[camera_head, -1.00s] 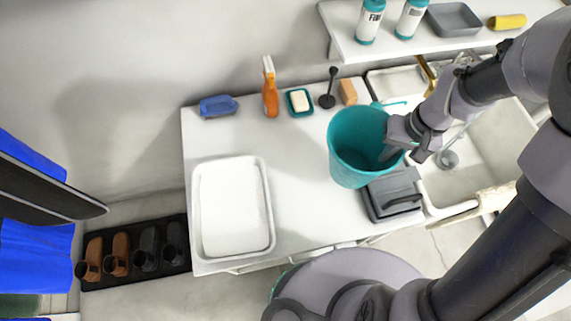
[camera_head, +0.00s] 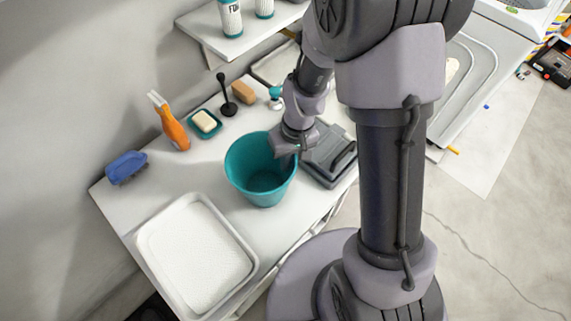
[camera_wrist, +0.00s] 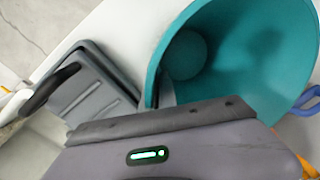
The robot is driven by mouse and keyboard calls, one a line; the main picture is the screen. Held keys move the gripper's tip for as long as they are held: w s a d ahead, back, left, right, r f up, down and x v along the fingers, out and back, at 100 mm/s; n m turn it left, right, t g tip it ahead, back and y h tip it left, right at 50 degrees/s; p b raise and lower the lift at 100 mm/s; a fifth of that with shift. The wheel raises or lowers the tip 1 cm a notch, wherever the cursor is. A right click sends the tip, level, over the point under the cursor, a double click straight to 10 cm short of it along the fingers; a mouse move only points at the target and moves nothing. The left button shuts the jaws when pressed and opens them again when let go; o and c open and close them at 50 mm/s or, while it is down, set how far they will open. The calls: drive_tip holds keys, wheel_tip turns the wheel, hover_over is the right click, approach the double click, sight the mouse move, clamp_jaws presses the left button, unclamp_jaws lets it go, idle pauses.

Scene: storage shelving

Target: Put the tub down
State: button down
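The tub (camera_head: 250,172) is a teal, round, open bucket, upright over the white counter. It also shows in the wrist view (camera_wrist: 235,60), with a round teal shape inside. My gripper (camera_head: 287,146) is at the tub's right rim, with a finger visible against the wall in the wrist view; it appears shut on the rim. The tub's base is partly hidden, and I cannot tell whether it touches the counter.
A grey case (camera_head: 330,158) lies right of the tub, close to it. A white tray (camera_head: 247,262) is at front left. A blue brush (camera_head: 126,167), orange spray bottle (camera_head: 174,130), soap dish (camera_head: 205,123), black tool (camera_head: 229,106) and tan block (camera_head: 243,92) line the back.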

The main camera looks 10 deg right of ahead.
drive_tip(key=shift+r, duration=0.1)
drive_tip(key=c, duration=1.7)
unclamp_jaws()
wheel_tip(320, 180, up, 22)
drive_tip(key=s+d+m+t+p, duration=0.1)
drive_tip(key=s+m+t+p, duration=0.1)
drive_tip(key=p, duration=0.4)
drive_tip(key=s+r+m+t, duration=0.1)
drive_tip(key=s+r, duration=0.2)
drive_tip(key=s+r+m+t, duration=0.1)
drive_tip(key=s+r+m, duration=0.1)
drive_tip(key=s+r, duration=0.1)
drive_tip(key=s+r+m+t, duration=0.1)
drive_tip(key=s+r+t, duration=0.1)
drive_tip(key=s+r, duration=0.2)
drive_tip(key=shift+s+a+m, duration=0.15)
drive_tip(key=shift+s+m, duration=0.15)
drive_tip(key=shift+s, duration=0.05)
